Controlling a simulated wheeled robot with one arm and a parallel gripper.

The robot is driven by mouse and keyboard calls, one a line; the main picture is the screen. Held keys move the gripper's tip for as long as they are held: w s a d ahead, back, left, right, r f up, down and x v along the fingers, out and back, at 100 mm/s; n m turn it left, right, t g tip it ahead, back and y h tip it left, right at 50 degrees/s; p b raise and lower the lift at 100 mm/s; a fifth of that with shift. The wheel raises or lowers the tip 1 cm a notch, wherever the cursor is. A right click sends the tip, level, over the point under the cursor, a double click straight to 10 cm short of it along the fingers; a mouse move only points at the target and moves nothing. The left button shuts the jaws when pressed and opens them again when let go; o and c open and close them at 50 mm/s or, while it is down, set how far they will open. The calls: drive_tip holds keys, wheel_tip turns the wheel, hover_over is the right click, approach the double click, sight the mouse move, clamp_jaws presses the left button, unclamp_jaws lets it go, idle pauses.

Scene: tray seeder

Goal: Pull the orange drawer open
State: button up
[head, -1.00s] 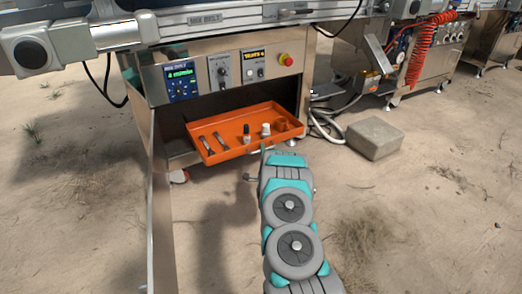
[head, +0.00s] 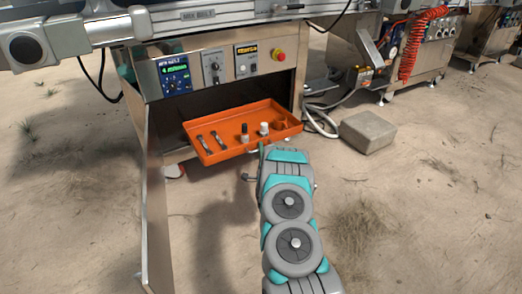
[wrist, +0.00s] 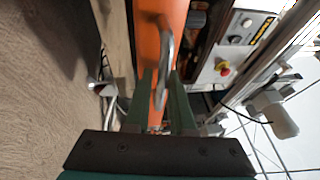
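The orange drawer (head: 215,156) stands slid out from the cabinet below the control panel, its open top showing. In the wrist view, its orange front (wrist: 150,40) fills the upper middle. A curved metal handle (wrist: 167,45) stands out from that front. My gripper (wrist: 162,80) has its two green fingers on either side of the handle, which it appears to hold. Exact finger contact is hard to see. In the head view, my arm hides most of the handle and my gripper (head: 262,150).
The drawer holds small tools, a dark-topped bottle (head: 244,132), a white bottle (head: 264,129) and an orange cup (head: 278,126). An open cabinet door (head: 152,195) stands left of the drawer. A stone block (head: 368,132) lies on the sand at right. The sand in front is largely clear.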

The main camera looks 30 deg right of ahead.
idle(0.3)
drive_tip(key=p+v, duration=0.1)
drive_tip(key=v, duration=0.6)
drive_tip(key=shift+s+a, duration=0.15)
drive_tip(key=shift+s, duration=0.2)
